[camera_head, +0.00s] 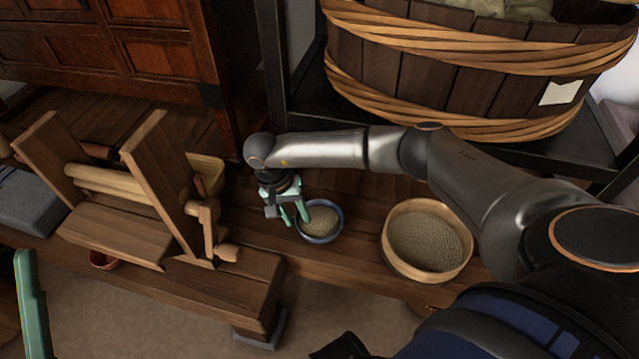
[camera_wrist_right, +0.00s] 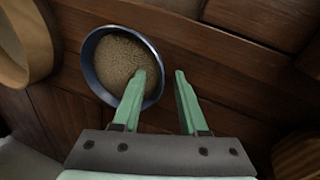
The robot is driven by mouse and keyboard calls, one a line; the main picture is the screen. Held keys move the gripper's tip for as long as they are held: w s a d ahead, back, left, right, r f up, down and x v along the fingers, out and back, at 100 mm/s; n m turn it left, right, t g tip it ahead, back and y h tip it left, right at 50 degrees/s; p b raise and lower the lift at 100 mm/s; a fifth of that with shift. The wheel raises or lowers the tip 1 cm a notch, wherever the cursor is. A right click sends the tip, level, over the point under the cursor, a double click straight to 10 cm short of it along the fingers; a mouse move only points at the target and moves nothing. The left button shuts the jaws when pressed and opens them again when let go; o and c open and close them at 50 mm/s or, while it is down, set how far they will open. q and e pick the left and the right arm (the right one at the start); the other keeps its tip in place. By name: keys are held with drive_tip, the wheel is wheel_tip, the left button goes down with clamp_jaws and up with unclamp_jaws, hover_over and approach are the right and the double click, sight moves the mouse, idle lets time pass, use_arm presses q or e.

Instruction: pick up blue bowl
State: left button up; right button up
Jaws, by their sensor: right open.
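The blue bowl (camera_head: 325,240) is small and round, holds grain, and stands upright on the wooden bench. My right gripper (camera_head: 294,217) is open at the bowl's left side in the head view. In the right wrist view the bowl's blue rim (camera_wrist_right: 89,68) shows up close. There one green finger of my right gripper (camera_wrist_right: 160,72) reaches over the bowl and the other is outside its rim, with a gap between them. I cannot tell whether a finger touches the bowl. One green finger of my left gripper (camera_head: 30,305) shows at the lower left; its other finger is hidden.
A round wooden-rimmed container (camera_head: 388,235) with grain stands right of the bowl. A wooden roller frame (camera_head: 155,160) stands to the left, with a small red dish (camera_head: 103,261) by it. A big stave tub (camera_head: 385,65) is behind.

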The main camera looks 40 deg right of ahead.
drive_tip(key=shift+d+f, duration=0.1)
drive_tip(key=shift+f, duration=0.45)
drive_tip(key=shift+r, duration=0.1)
clamp_jaws()
idle(0.9)
